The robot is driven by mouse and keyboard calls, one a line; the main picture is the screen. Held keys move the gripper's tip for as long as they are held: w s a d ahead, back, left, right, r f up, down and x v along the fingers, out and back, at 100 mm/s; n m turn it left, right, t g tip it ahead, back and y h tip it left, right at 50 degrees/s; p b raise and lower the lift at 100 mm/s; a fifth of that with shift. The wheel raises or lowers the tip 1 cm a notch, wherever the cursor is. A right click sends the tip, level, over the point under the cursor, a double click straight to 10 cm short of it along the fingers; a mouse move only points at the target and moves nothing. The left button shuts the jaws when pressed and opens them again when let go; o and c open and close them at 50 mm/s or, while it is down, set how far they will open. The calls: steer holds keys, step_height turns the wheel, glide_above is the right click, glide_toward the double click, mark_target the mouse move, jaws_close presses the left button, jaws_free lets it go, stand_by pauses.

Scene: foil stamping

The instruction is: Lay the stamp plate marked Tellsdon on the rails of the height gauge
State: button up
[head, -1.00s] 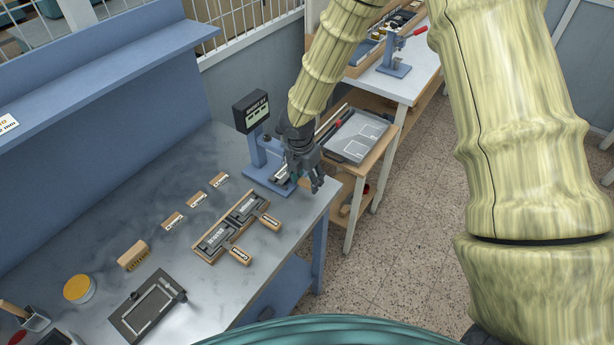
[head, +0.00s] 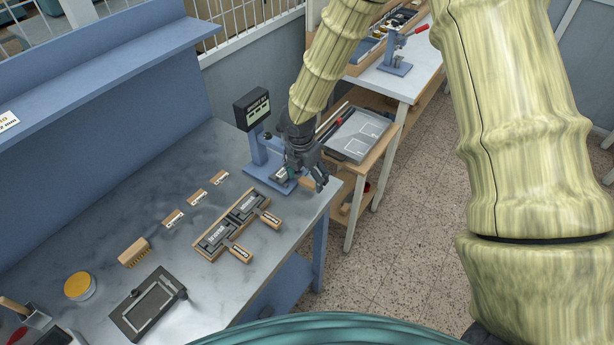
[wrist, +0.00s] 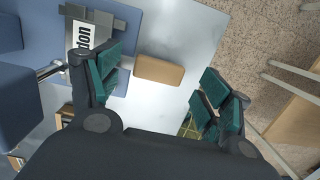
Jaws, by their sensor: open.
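The height gauge (head: 268,178) stands at the bench's right end, with a blue base and a dark display (head: 252,109). A stamp plate (wrist: 92,36) lies over the gauge base in the wrist view. Only part of its lettering shows, so I cannot read the name, and its contact with the rails is unclear. Its wooden handle (wrist: 159,70) sticks out past the blue base. My gripper (head: 318,178) is open at the gauge. In the wrist view its green-padded fingers stand apart on either side of the handle, not closed on it.
Two more plates with wooden handles sit in a wooden rack (head: 208,258) left of the gauge. Small labelled blocks, a dark framed fixture (head: 134,325) and a yellow-lidded tub (head: 79,286) stand further left. A side table with a grey tray (head: 345,151) stands beyond the bench.

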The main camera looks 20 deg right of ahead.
steer(key=shift+s+a+r, duration=0.1)
steer(key=shift+a+r, duration=0.05)
steer(key=shift+r, duration=1.05)
steer(key=shift+s+a+r, duration=0.1)
steer(key=shift+a+r, duration=0.05)
steer(key=shift+r, duration=1)
steer(key=shift+a+r, duration=0.15)
steer(key=shift+r, duration=1.05)
steer(key=shift+a, duration=0.1)
